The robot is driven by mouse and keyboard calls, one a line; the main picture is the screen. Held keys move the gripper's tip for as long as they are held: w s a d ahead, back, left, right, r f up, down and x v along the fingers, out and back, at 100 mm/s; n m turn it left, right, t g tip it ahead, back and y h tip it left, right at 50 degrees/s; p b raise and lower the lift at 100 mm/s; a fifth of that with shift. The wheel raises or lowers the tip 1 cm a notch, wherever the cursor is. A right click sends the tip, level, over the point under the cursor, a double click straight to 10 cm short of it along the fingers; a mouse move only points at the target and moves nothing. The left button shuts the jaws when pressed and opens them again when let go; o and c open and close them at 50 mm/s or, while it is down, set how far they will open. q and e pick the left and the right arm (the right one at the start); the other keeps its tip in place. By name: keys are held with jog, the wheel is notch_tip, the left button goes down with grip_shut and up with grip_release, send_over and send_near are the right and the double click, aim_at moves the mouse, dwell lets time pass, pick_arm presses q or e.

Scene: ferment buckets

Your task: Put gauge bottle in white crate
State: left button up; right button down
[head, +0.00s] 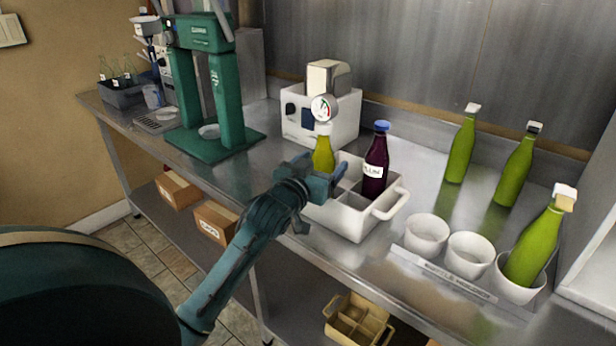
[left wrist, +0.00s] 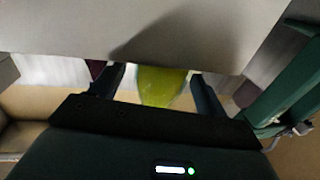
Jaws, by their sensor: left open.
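The gauge bottle (head: 323,154) is yellow-green with a round dial on top. It stands upright at the back left part of the white crate (head: 345,221). My arm and the crate hide its base, so I cannot tell whether it rests on the crate floor. My left gripper (head: 321,168) is open, with its fingers on either side of the bottle. In the left wrist view the yellow-green bottle (left wrist: 160,86) shows between the two spread fingers. A dark plum bottle (head: 375,165) with a blue cap stands in another compartment. My right gripper is not in view.
A white machine (head: 318,115) stands behind the crate, and a green press (head: 185,100) to the left. White cups (head: 427,233) stand to the right, one with a tilted green bottle (head: 536,240). Two green bottles (head: 461,150) stand at the back right.

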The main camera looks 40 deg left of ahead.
pick_arm(q)
jog(key=s+d, duration=0.1)
jog(key=s, duration=1)
jog(key=shift+d+b, duration=0.15)
jog(key=shift+b, duration=0.15)
